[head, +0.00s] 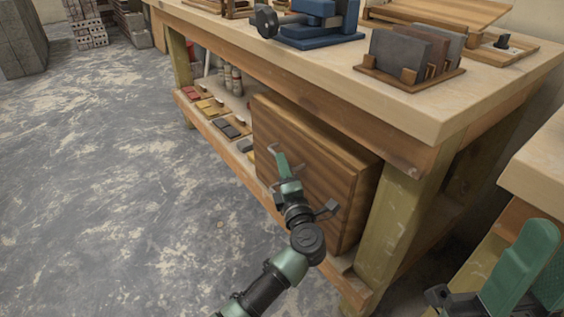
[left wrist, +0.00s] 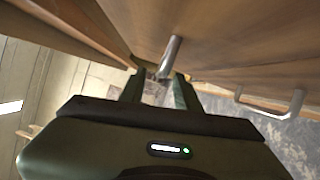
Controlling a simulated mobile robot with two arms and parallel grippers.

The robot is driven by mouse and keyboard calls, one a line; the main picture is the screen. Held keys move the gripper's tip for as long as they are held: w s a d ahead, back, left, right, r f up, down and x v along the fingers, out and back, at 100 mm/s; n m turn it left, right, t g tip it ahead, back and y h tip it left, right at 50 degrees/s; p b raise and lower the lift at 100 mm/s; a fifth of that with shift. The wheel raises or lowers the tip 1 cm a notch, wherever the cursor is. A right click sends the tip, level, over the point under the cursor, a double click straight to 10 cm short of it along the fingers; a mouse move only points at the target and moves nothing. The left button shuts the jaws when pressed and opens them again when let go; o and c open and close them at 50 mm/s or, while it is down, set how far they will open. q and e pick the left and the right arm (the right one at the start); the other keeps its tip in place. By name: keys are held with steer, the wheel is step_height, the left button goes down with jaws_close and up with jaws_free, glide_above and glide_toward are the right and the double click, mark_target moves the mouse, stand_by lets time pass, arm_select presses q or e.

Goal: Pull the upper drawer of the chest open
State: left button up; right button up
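The wooden chest (head: 315,170) stands on the low shelf of the workbench, its front facing left. Its drawers look shut. My left gripper (head: 281,161) is at the chest's front, by the upper handle (head: 272,149). In the left wrist view the fingers (left wrist: 158,92) are apart, with a metal bar handle (left wrist: 171,55) showing between and just beyond their tips. Contact cannot be made out. A second handle (left wrist: 270,105) shows to the right there. My right gripper (head: 537,262) is at the lower right of the head view, partly cut off, its green fingers apart and empty.
The workbench top (head: 330,70) overhangs the chest, and a bench leg (head: 395,225) stands right of it. Small coloured items (head: 228,127) lie on the shelf to the left. A blue tool (head: 320,30) and a rack of slabs (head: 410,60) stand on top. The floor (head: 120,180) is clear.

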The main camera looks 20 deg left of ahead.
arm_select(q)
steer(key=shift+b+x, duration=0.55)
steer(key=shift+x, duration=1.5)
jaws_close()
steer(key=shift+f, duration=0.15)
